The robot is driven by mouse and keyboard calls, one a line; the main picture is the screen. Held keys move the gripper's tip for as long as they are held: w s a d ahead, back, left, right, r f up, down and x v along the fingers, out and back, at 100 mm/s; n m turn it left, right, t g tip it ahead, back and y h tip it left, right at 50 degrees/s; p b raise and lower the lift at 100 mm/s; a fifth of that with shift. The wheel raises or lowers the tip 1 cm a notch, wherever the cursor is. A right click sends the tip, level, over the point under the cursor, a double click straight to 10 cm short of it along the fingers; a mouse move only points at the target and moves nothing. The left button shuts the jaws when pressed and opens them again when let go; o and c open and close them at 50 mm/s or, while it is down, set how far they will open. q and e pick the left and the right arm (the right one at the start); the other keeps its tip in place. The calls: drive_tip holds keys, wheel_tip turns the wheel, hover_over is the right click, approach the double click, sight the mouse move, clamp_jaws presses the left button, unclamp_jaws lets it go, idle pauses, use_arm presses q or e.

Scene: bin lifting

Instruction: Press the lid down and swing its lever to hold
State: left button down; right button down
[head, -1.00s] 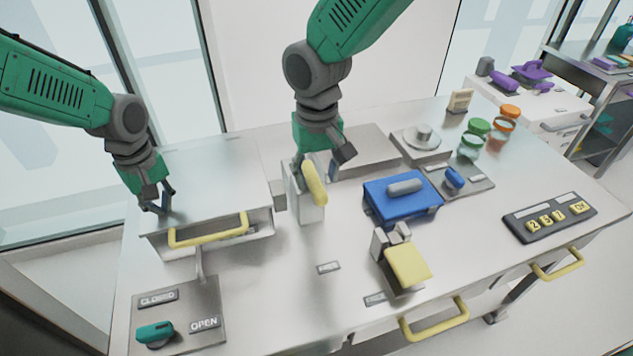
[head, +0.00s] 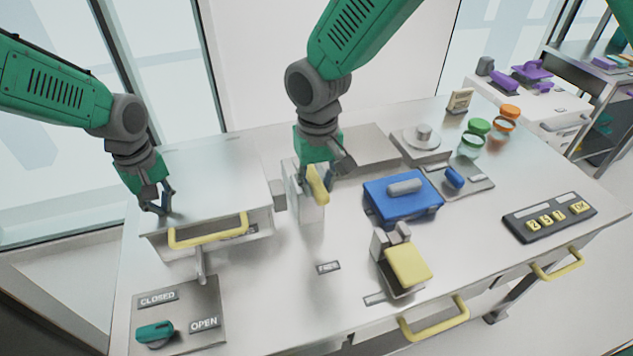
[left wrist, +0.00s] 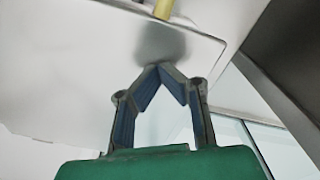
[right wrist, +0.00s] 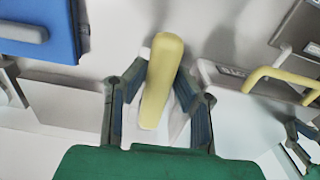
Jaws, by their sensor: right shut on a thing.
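The grey metal lid (head: 205,180) covers a box at the left of the bench, with a yellow handle (head: 208,231) on its front. My left gripper (head: 157,209) is at the lid's top, near its front left; the left wrist view shows its fingertips (left wrist: 157,68) together with nothing between them. The yellow lever (head: 318,186) stands on a pale upright block (head: 311,212) just right of the box. My right gripper (head: 322,180) is shut on this lever. In the right wrist view, its fingers lie on both sides of the lever (right wrist: 161,75).
A blue-lidded box (head: 400,197) stands right of the lever block. A yellow paddle (head: 408,263) stands in front of it. A panel with a teal knob (head: 155,333) is at the front left, and a keypad (head: 549,217) is at the right. The bench before the lever block is mostly clear.

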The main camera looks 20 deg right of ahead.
use_arm(q)
drive_tip(key=shift+s+f, duration=0.1)
drive_tip(key=shift+f, duration=0.05)
drive_tip(key=shift+a, duration=0.1)
use_arm(e)
drive_tip(key=w+d+n, duration=0.7)
drive_tip(key=n, duration=1)
drive_tip(key=shift+w+d+n, duration=0.25)
drive_tip(key=shift+w+n, duration=0.1)
drive_tip(key=shift+n, duration=0.05)
drive_tip(key=shift+r, duration=0.1)
drive_tip(key=c, duration=1.3)
unclamp_jaws()
drive_tip(key=shift+w, duration=0.1)
wheel_tip(320, 180, up, 12)
drive_tip(key=shift+f, duration=0.1)
